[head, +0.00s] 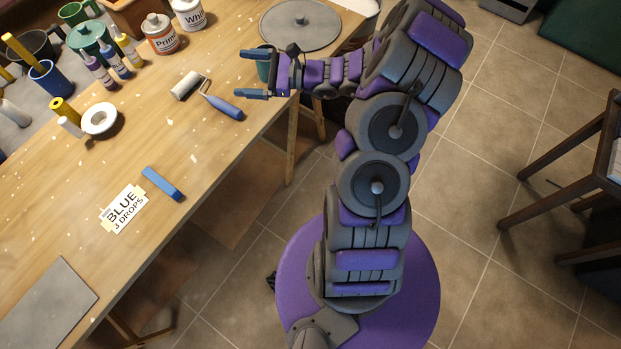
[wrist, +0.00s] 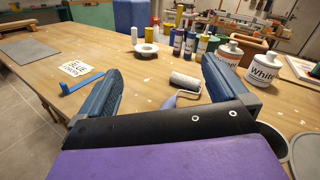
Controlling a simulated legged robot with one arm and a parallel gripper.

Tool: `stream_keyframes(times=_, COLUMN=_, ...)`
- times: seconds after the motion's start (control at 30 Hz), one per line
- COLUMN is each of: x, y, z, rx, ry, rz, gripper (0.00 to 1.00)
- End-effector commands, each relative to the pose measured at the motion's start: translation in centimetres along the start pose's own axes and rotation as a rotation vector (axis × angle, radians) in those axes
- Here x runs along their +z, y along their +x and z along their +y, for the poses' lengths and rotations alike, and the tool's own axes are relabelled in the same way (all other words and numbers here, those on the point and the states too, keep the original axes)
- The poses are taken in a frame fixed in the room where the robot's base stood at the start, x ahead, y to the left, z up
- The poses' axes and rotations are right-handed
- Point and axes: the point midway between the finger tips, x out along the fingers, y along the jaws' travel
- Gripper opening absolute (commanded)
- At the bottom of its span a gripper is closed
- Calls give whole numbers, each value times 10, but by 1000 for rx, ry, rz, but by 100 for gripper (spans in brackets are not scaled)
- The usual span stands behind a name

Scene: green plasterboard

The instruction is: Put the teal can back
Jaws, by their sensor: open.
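In the wrist view a dark-rimmed can (wrist: 273,143), apparently the same one, shows at the lower right, outside the right finger and partly covered by my gripper's body. My gripper (head: 253,74) is open above the table. In the wrist view its blue fingers (wrist: 162,85) are wide apart with nothing held between them. I cannot tell how far above the can it is.
A paint roller (head: 208,97) lies just beyond the fingers. A grey disc (head: 285,38) is past the can. Primer (head: 160,36) and White (head: 188,15) containers, a green pot (head: 88,38) and bottles stand behind. A blue bar (head: 162,184) lies by a BLUE note (head: 123,210). Bare wood lies between.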

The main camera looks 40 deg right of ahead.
Motion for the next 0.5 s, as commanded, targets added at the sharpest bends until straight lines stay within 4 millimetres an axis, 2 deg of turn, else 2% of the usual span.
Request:
stream_keyframes(times=0.03, x=23, y=16, z=20, rx=92, ry=-54, rz=-6, gripper=100)
stream_keyframes(times=0.1, x=47, y=30, z=49, rx=212, ry=-118, rz=-11, gripper=100)
stream_keyframes(times=0.2, x=77, y=41, z=91, rx=381, ry=-212, rz=-11, gripper=100)
stream_keyframes(times=0.37, x=114, y=43, z=158, rx=641, ry=-373, rz=3, gripper=100)
stream_keyframes(times=0.5, x=135, y=30, z=212, rx=860, ry=-517, rz=30, gripper=100)
